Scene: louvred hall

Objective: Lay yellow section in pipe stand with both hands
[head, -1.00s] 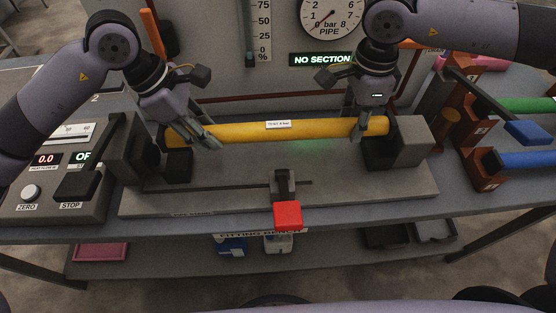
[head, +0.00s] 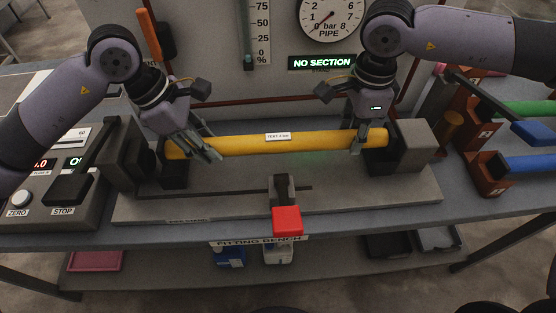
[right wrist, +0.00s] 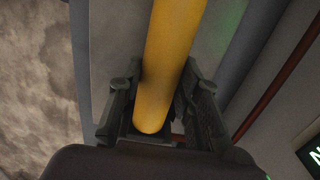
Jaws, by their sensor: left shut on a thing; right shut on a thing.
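The yellow section (head: 245,144) is a straight yellow pipe with a white label, lying level across the pipe stand (head: 340,193) in the head view. My left gripper (head: 208,152) is shut on it near its left end. My right gripper (head: 368,145) is shut on it near its right end. In the right wrist view the yellow section (right wrist: 168,60) runs between the fingers of my right gripper (right wrist: 158,105). The ends are close to the dark blocks of the stand; I cannot tell whether the pipe rests on them.
A red-tipped lever (head: 287,220) stands at the stand's front. A control box with a STOP switch (head: 70,188) is at left. A rack with a green pipe (head: 525,109) and a blue pipe (head: 532,162) is at right. The wall sign (head: 322,62) reads NO SECTION.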

